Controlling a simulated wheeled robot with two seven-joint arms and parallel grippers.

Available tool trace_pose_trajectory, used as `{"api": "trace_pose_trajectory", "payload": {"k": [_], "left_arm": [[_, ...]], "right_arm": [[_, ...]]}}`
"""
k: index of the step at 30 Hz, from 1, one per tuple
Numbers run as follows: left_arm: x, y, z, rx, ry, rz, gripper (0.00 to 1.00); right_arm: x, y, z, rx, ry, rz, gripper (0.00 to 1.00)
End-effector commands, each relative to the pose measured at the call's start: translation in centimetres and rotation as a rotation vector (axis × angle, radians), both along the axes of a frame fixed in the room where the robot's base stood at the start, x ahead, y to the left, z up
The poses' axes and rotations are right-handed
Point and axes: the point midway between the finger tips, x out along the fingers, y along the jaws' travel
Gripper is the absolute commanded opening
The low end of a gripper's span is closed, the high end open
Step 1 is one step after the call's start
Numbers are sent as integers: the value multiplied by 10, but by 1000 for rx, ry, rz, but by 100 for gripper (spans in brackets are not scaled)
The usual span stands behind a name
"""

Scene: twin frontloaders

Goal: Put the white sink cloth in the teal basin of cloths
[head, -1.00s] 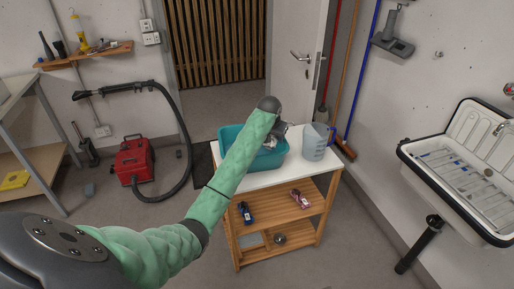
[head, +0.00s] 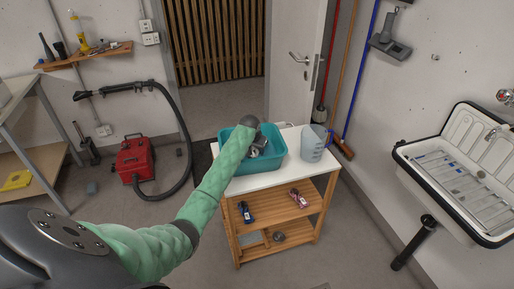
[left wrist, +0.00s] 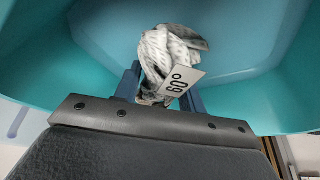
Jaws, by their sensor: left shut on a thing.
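The teal basin (head: 276,165) stands on the white top of a wooden cart. My left gripper (head: 260,149) is at the basin, with its fingers reaching down into it. In the left wrist view, the gripper (left wrist: 160,90) is shut on a bunched white cloth (left wrist: 165,55) with a "60°" tag. The cloth hangs inside the basin (left wrist: 285,55), whose teal wall and floor show around it. I cannot tell whether the cloth touches the floor or whether other cloths lie under it. My right gripper is not in view.
A clear jug (head: 313,144) stands right of the basin on the cart (head: 290,183). A white sink (head: 460,175) hangs on the right wall. A red vacuum (head: 135,160) stands left on the floor.

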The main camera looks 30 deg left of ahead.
Motion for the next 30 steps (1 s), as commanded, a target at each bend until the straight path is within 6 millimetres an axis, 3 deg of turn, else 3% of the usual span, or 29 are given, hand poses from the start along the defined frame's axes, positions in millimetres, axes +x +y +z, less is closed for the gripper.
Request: {"api": "trace_pose_trajectory", "payload": {"k": [28,29,30], "left_arm": [[0,0,-15,0,-1,0,18],[0,0,-15,0,-1,0,46],[0,0,-15,0,-1,0,54]], "right_arm": [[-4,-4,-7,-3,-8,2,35],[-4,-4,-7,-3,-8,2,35],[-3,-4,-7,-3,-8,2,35]]}}
